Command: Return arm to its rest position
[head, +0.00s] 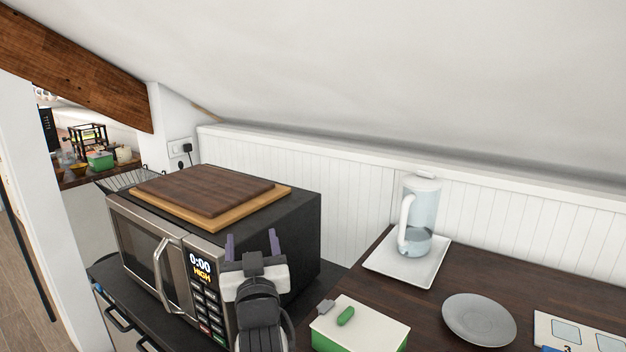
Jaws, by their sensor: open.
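My gripper (253,247) is in the lower middle of the head view, in front of the right end of the microwave (296,226). Its two purple fingers point up and stand apart, with nothing between them. The black and white wrist and arm (260,318) come up from the bottom edge below it. The gripper overlaps the microwave in the picture; I cannot tell how close they are or whether they touch.
Cutting boards (205,190) lie on the microwave. At right, a dark wooden counter (385,278) holds a white tray (376,262) with a glass jug (420,215), a grey plate (478,318) and a green-and-white box (372,326). The sloped ceiling (400,80) hangs low overhead.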

